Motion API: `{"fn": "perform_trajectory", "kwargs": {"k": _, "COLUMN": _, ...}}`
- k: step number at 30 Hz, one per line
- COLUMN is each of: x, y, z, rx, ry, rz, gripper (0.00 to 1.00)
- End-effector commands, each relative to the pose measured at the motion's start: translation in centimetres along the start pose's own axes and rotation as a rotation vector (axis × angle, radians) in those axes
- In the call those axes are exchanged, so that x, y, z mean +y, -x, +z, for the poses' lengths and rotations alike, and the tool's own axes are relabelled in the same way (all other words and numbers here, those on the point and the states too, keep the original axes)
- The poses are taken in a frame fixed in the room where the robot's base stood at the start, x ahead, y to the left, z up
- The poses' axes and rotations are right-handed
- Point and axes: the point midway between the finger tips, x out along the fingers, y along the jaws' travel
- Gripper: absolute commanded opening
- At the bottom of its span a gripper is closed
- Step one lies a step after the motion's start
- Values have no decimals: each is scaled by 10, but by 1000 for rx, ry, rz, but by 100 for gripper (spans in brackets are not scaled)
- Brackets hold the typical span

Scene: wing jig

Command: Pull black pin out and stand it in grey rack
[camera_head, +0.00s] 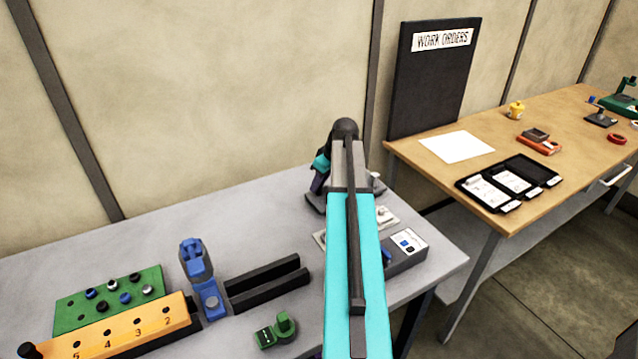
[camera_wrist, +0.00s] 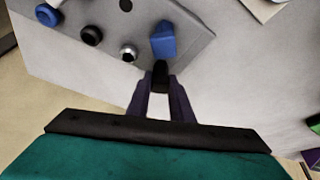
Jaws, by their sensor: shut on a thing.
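In the wrist view a black pin (camera_wrist: 160,76) is between the tips of my gripper (camera_wrist: 160,88), whose purple fingers are shut on it. A grey block (camera_wrist: 195,42), which looks like the grey rack, lies beyond the fingertips. It carries a blue knob (camera_wrist: 47,14), a black knob (camera_wrist: 91,36), a silver-topped one (camera_wrist: 128,52) and a blue piece (camera_wrist: 162,40) just past the pin. I cannot tell whether the pin's lower end is in a hole or free.
A green block (camera_head: 70,318) with several knobs and an orange numbered block (camera_head: 120,330) stand at the left. A blue device (camera_head: 197,265), black rails (camera_head: 265,285) and a small green tool (camera_head: 276,330) stand near my arm. A labelled grey box (camera_head: 405,255) is right of it.

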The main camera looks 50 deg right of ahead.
Motion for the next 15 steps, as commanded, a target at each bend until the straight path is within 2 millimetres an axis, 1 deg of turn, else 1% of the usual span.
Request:
{"fn": "perform_trajectory", "kwargs": {"k": 3, "x": 0, "y": 0, "z": 0, "rx": 0, "ry": 0, "rz": 0, "gripper": 0}}
{"fn": "perform_trajectory", "kwargs": {"k": 4, "x": 0, "y": 0, "z": 0, "rx": 0, "ry": 0, "rz": 0, "gripper": 21}}
{"fn": "perform_trajectory", "kwargs": {"k": 7, "x": 0, "y": 0, "z": 0, "rx": 0, "ry": 0, "rz": 0, "gripper": 38}}
{"fn": "perform_trajectory", "kwargs": {"k": 8, "x": 0, "y": 0, "z": 0, "rx": 0, "ry": 0, "rz": 0, "gripper": 42}}
{"fn": "perform_trajectory", "kwargs": {"k": 15, "x": 0, "y": 0, "z": 0, "rx": 0, "ry": 0, "rz": 0, "gripper": 42}}
